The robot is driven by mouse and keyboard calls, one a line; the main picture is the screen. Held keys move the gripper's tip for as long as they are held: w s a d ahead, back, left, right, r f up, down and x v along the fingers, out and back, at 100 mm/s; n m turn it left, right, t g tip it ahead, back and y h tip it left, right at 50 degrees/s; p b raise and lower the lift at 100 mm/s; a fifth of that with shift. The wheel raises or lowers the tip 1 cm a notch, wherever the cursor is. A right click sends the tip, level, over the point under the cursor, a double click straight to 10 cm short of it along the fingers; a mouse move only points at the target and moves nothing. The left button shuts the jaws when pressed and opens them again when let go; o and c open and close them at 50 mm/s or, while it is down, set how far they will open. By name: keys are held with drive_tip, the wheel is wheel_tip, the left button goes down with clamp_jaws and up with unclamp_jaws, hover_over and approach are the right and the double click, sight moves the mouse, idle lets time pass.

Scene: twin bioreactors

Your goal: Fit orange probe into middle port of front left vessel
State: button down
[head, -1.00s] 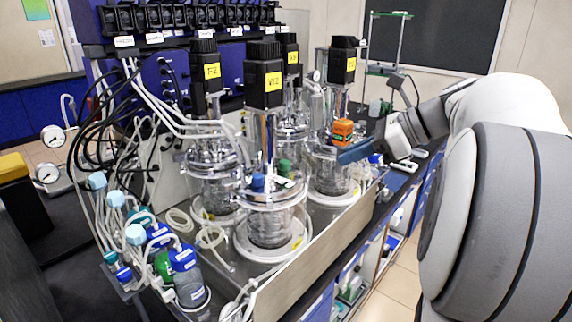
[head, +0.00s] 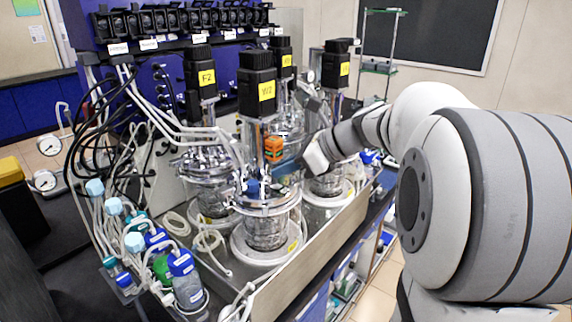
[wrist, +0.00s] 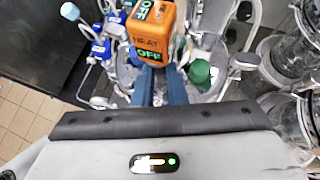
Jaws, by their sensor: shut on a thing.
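The orange probe (head: 273,149), a block-shaped head with green OFF labels, is held between the blue fingers of my gripper (head: 288,158). In the wrist view the probe (wrist: 152,42) sits upright at the ends of the fingers (wrist: 160,88); its lower part is hidden. The nearest glass vessel (head: 266,228) stands under a black motor with a yellow tag. The probe is above its lid, just right of the metal column. A blue cap (head: 252,187) shows on the lid, and a green cap (wrist: 200,72) shows in the wrist view. I cannot make out the middle port.
Other vessels stand left (head: 208,175) and behind right (head: 326,183), with tall motors close to my arm. Capped bottles (head: 186,278) and loose tubing crowd the left. A metal tray wall (head: 310,255) runs along the front.

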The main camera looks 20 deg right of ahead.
drive_tip(key=shift+f, duration=0.5)
drive_tip(key=c, duration=1.5)
unclamp_jaws()
drive_tip(key=shift+r, duration=0.1)
